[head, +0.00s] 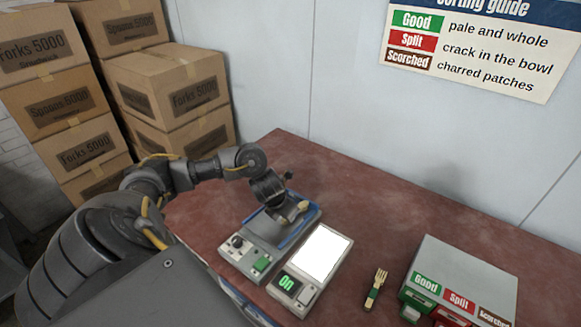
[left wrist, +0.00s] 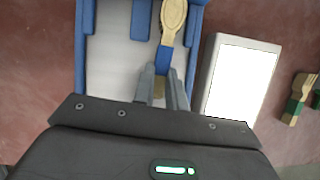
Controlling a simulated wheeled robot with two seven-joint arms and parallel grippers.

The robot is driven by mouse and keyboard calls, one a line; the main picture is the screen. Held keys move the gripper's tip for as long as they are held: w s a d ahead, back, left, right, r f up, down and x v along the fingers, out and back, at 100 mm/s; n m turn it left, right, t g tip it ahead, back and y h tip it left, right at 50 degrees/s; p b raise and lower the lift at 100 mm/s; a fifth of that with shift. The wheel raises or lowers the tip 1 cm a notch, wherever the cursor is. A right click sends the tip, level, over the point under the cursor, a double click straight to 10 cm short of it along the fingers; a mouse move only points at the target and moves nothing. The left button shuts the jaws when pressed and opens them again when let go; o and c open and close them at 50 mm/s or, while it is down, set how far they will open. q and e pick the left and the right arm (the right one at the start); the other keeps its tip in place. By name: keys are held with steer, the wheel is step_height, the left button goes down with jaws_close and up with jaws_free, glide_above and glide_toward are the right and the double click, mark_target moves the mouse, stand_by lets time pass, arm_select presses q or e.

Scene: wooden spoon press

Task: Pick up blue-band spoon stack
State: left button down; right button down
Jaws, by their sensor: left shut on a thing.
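The blue-band spoon stack (left wrist: 174,20) shows in the left wrist view, pale wood with its bowl toward the top and a blue band around the handle. My left gripper (left wrist: 162,88) is shut on the handle below the band. The stack lies over a grey press bed with blue edges (left wrist: 86,60); I cannot tell whether it is lifted clear. In the head view the pale stack (head: 303,206) shows partly beside my left gripper (head: 290,213), over the press. My right gripper is not in view.
A lit white panel (head: 320,252) with an "On" display stands right of the press. A green-band wooden fork (head: 376,287) lies farther right. A grey sorter (head: 465,272) labelled Good, Split and Scorched is at the right. The red tabletop (head: 370,210) behind is clear.

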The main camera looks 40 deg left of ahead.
arm_select(q)
step_height(320, 180, up, 3)
steer(key=shift+w+f+b, duration=0.1)
steer(key=shift+b, duration=0.25)
steer(key=s+a+r, duration=0.2)
steer(key=s+r, duration=0.8)
steer(key=s, duration=0.4)
